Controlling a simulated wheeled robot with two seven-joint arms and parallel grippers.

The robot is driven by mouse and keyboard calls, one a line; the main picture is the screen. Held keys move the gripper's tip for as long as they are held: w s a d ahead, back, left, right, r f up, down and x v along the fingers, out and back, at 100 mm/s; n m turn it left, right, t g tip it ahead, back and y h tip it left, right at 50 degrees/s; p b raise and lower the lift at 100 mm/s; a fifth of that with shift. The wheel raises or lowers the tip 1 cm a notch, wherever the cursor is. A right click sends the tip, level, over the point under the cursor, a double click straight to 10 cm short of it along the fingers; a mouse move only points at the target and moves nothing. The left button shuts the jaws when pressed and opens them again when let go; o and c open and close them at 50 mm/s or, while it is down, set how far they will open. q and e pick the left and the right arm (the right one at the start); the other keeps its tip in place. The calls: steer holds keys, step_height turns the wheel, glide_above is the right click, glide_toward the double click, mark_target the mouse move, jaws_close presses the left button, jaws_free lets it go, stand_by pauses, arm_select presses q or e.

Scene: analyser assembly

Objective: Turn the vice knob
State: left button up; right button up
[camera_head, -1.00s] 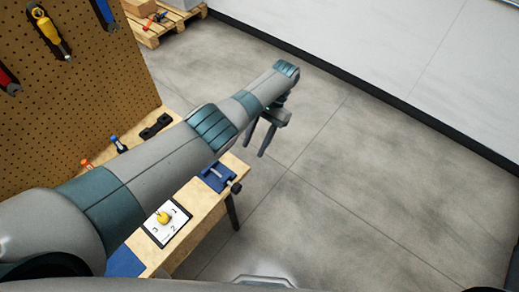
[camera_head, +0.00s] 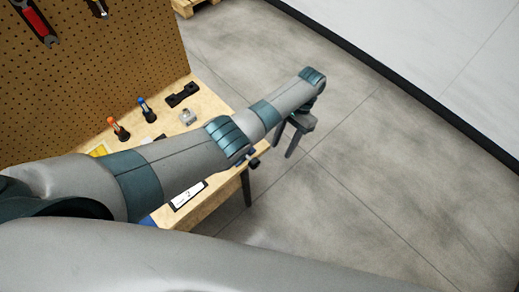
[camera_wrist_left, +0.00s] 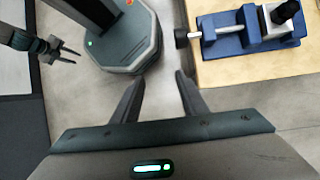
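The blue vice (camera_wrist_left: 228,45) sits on the wooden bench in the left wrist view, with a metal screw and a dark knob (camera_wrist_left: 181,38) at its left end, past the bench edge. In the head view my left arm hides most of the vice; the dark knob (camera_head: 254,162) shows just below the arm. My left gripper (camera_head: 292,148) is open and empty, out over the floor beyond the bench end. In the left wrist view its fingers (camera_wrist_left: 161,78) are apart, below and left of the knob, not touching it. My right gripper (camera_wrist_left: 70,53) is open and empty at the far left.
The bench (camera_head: 212,103) carries a black part (camera_head: 182,94), a small grey part (camera_head: 187,117), orange-topped (camera_head: 119,129) and blue-topped (camera_head: 146,110) tools, and a white card (camera_head: 188,195). A pegboard (camera_head: 95,85) stands behind. Floor right of the bench is clear.

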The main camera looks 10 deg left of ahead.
arm_select(q)
steer(key=s+a+f+n+t+h+b, duration=0.1)
steer(key=s+a+f+n+t+h, duration=0.25)
steer(key=s+f, duration=1)
steer(key=s+a+f+t+b, duration=0.1)
steer(key=s+a+f+b, duration=0.35)
steer(key=s+f, duration=0.55)
steer(key=s+a+f+n+y+b, duration=0.1)
steer(key=s+a+f+b, duration=0.35)
steer(key=f, duration=0.85)
steer(key=s+a+f+t+b, duration=0.15)
steer(key=s+a+f, duration=0.35)
steer(key=s+f, duration=0.55)
steer(key=s+a+f+b, duration=0.3)
steer(key=s+a+f, duration=0.1)
steer(key=s+f, duration=0.4)
steer(key=shift+s+a+f+b, duration=0.2)
steer(key=shift+s+b, duration=0.2)
steer(key=shift+s, duration=0.7)
